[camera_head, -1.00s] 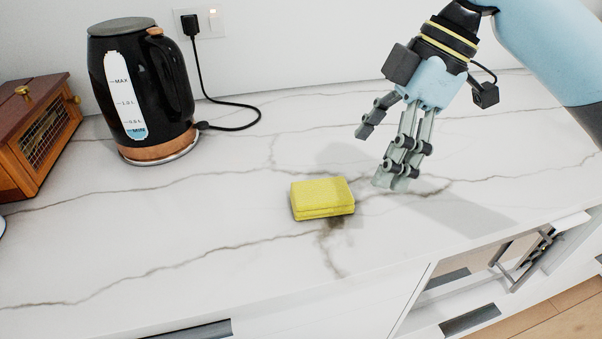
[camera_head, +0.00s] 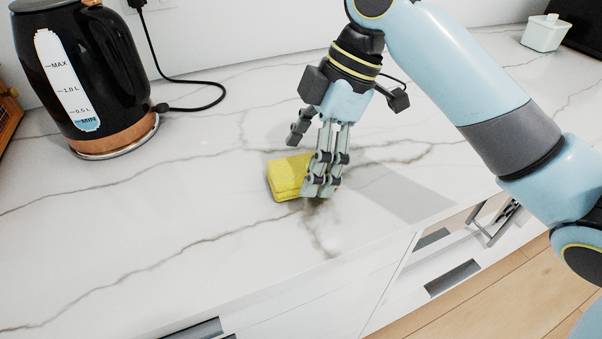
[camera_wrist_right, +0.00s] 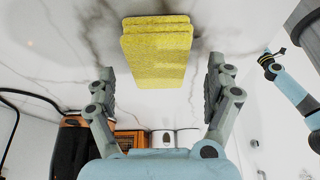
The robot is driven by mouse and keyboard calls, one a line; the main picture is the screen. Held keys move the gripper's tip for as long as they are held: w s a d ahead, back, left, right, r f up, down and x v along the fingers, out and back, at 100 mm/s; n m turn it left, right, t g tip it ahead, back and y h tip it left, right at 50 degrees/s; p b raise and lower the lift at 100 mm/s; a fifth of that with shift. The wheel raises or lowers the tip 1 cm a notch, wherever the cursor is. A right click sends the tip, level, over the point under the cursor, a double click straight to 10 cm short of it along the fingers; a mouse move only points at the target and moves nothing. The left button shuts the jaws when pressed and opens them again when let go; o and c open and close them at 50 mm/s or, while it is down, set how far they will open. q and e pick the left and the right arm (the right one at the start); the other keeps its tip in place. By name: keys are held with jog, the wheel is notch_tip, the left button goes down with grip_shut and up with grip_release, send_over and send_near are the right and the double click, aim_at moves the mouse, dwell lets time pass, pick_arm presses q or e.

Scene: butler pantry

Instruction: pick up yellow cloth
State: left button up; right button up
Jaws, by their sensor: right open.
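My right gripper (camera_head: 308,168) is open, pointing down at the cloth. In the head view its front fingers cover the cloth's right end. In the wrist view its two fingers (camera_wrist_right: 160,80) stand apart, one on each side of the cloth, with a gap to it on both sides. A light blue arm, apparently my left, shows at the wrist view's right edge; its gripper is too small to read.
A black kettle (camera_head: 84,75) stands on its base at the back left, its cord running to the wall. A white container (camera_head: 545,33) stands at the far right. The counter (camera_head: 150,220) around the cloth is clear. Drawers lie below its front edge, one holding a rack (camera_head: 490,222).

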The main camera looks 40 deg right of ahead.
jog(key=shift+a+f, duration=0.15)
jog(key=shift+f, duration=0.5)
jog(key=shift+w+f, duration=0.1)
jog(key=shift+f, duration=0.05)
jog(key=c, duration=1.3)
